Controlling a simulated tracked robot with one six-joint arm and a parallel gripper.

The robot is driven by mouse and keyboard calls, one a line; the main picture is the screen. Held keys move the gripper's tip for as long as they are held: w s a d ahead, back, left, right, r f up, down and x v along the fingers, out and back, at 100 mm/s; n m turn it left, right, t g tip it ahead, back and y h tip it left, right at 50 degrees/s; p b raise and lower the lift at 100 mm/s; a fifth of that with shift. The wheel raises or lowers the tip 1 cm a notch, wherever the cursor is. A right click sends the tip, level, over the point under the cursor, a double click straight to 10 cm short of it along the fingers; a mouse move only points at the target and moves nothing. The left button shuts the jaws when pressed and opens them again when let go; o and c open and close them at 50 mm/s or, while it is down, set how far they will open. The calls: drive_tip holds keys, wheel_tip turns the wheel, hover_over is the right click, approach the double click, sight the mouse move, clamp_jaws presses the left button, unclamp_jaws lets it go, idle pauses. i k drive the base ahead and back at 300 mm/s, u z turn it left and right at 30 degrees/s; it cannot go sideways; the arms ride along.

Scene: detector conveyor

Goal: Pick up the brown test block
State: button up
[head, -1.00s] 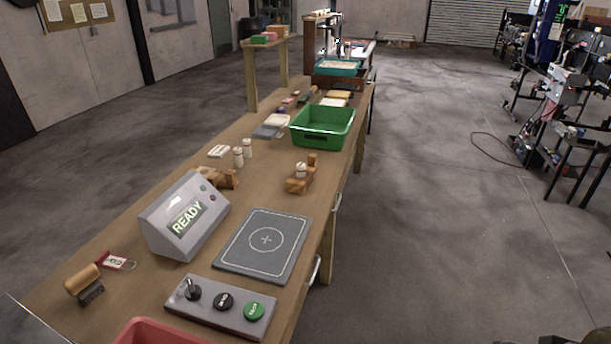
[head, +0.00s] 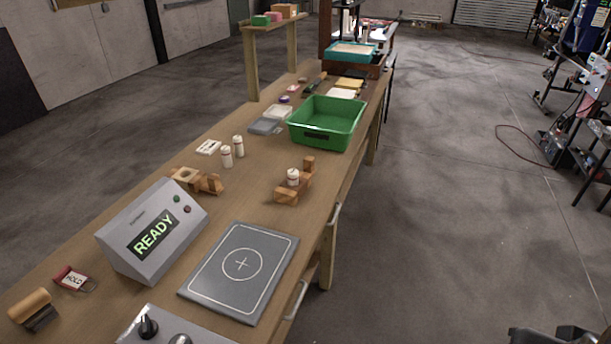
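A brown-orange block (head: 284,11) lies on the small raised shelf (head: 276,21) at the far end of the bench, beside a pink block (head: 275,16) and a green block (head: 261,20). It is small in the head view, and I cannot be sure that it is the test block. Wooden pieces also stand on the bench: a holder (head: 289,196) with a white-capped vial, and another piece (head: 208,184) behind the console. My gripper is not recognisable in view; only a dark part of mine shows at the lower right edge.
The bench (head: 225,212) carries a READY console (head: 150,232), a grey pad (head: 240,272), a green bin (head: 326,122), vials (head: 226,156), a HOLD tag (head: 73,279) and a wooden-handled stamp (head: 30,308). A teal tray (head: 352,53) stands farther back. The floor right of the bench is open.

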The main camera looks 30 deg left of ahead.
sight(285, 193)
drive_tip(key=i, duration=2.35)
drive_tip(key=u, duration=2.85)
